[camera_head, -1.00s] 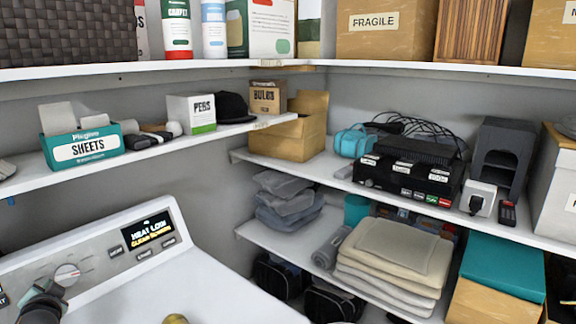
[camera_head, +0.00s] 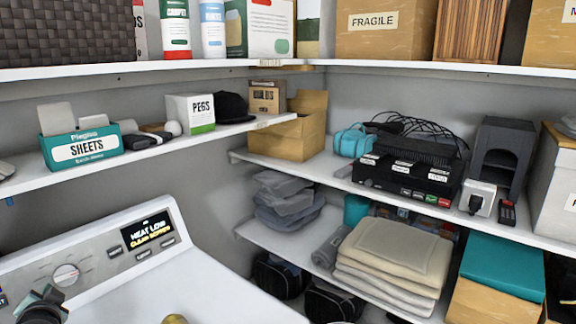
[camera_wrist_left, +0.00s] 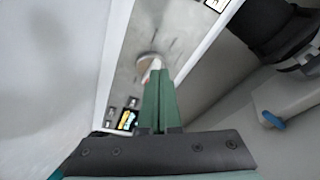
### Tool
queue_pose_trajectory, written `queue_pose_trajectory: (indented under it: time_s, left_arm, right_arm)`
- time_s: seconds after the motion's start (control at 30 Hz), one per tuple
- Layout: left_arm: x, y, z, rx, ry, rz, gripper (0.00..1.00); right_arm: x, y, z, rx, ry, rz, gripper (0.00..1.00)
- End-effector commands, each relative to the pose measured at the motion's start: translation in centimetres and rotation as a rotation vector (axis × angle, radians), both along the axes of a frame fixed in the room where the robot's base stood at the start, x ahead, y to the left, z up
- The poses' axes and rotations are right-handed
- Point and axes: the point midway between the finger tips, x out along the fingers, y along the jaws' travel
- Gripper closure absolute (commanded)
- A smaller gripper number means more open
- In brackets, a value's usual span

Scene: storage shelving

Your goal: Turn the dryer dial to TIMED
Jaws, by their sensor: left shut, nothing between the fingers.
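The dryer dial (camera_head: 67,274) is a round light knob on the sloped grey control panel at lower left of the head view. Its pointer setting is too small to read. It also shows in the left wrist view (camera_wrist_left: 148,60), partly behind the fingertips. My left gripper (camera_head: 50,292) is shut and empty, just below and left of the dial in the head view. Its green fingers (camera_wrist_left: 158,74) overlap the dial's lower edge in the wrist view; I cannot tell whether they touch it. My right gripper is not in view.
The white dryer top (camera_head: 205,285) is mostly clear. A shelf above the panel holds a teal SHEETS box (camera_head: 82,147) and a PEGS box (camera_head: 190,113). Shelves at right hold folded towels (camera_head: 392,262) and black electronics (camera_head: 408,172).

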Motion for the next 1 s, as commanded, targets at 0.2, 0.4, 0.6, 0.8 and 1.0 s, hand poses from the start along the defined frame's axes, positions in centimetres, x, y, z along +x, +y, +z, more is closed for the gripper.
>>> queue_pose_trajectory:
  time_s: [0.2,0.4,0.6,0.8,1.0]
  left_arm:
    - [-0.6,-0.7,0.4,0.0,0.001,0.002,1.0]
    - [-0.6,-0.7,0.4,0.001,0.001,0.002,1.0]
    - [-0.3,-0.8,0.9,0.019,-0.019,-0.006,1.0]
    - [0.3,-1.5,1.8,0.054,-0.079,-0.042,1.0]
    - [0.3,-2.4,1.3,0.073,-0.128,-0.099,1.0]
  right_arm:
    - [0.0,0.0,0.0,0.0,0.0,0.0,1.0]
    - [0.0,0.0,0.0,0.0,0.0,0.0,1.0]
    - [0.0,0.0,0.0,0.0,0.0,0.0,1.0]
    - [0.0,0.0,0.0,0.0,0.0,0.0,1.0]
    - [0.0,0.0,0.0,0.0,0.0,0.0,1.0]
